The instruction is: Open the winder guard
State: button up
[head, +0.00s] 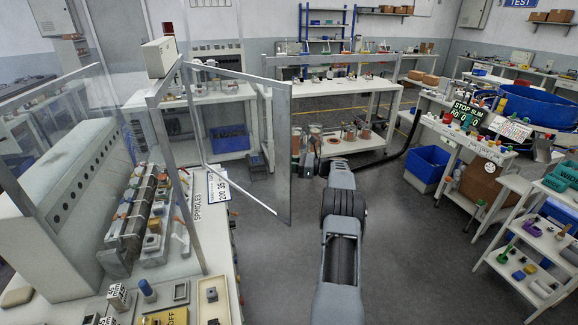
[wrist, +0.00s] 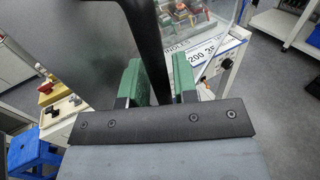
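The winder guard (head: 240,130) is a clear panel in a grey metal frame in the head view. It is hinged at the post on its left and stands swung out from the machine over the aisle. My gripper (head: 308,167) is at the guard's free right edge. In the wrist view my gripper (wrist: 160,85) has one green finger on each side of a dark upright bar (wrist: 150,45), which seems to be part of the guard. A thin gap seems to show beside the right finger, so I cannot tell whether they clamp it. The bar's lower end is hidden.
The winder bench with spindles (head: 150,205) and a SPINDLES label (head: 219,187) lies left of the guard. A blue bin (head: 427,165) and a stepped shelf (head: 535,250) stand to the right. The floor (head: 270,270) between is clear.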

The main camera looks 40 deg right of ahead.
jog(key=shift+o, duration=1.2)
jog(key=shift+s+d, duration=0.1)
jog(key=shift+d, duration=0.1)
jog(key=shift+s+f, duration=0.1)
jog(key=shift+s, duration=0.05)
jog(key=b+v, duration=0.2)
jog(key=v, duration=1.1)
jog(key=shift+s+d+b, duration=0.15)
jog(key=shift+d+b, duration=0.15)
